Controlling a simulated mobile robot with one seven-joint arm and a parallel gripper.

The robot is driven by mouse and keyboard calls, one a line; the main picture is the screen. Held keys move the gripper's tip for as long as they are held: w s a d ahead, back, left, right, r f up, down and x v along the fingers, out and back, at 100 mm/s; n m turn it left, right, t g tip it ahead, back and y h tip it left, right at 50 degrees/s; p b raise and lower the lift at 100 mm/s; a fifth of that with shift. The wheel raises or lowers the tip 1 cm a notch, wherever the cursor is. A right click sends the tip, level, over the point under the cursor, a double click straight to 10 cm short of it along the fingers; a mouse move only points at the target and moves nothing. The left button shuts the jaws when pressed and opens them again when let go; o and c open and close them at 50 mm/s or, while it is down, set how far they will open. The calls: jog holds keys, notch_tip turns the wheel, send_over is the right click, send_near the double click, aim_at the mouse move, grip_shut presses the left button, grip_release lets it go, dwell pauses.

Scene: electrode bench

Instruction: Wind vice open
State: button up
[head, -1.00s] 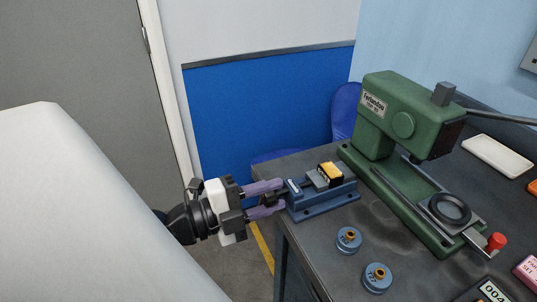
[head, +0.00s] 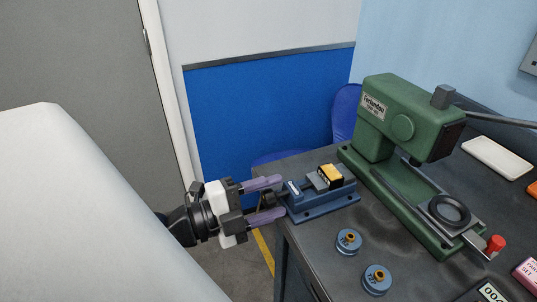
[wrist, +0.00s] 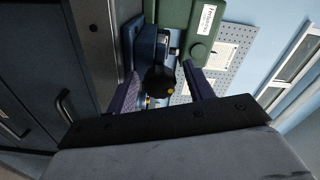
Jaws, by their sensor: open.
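The blue vice (head: 322,203) sits on the bench's left edge, with a yellow-and-black block (head: 331,175) at its jaws. My gripper (head: 266,199) is open at the vice's left end, its two purple fingers apart on either side of the black knob (head: 268,199). In the wrist view the black knob (wrist: 160,82), marked with a yellow dot, lies between the fingers with gaps showing beside it. The inner faces of the vice jaws are too small to make out.
A green press (head: 400,125) stands behind and right of the vice. Two blue round pieces with brass tops, one nearer the vice (head: 349,242) and one in front (head: 377,279), stand on the dark bench (head: 315,255). A white tray (head: 497,158) lies at right.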

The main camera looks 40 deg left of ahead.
jog(key=b+v, duration=0.1)
jog(key=v, duration=1.2)
jog(key=shift+s+b, duration=0.4)
jog(key=shift+a, duration=0.15)
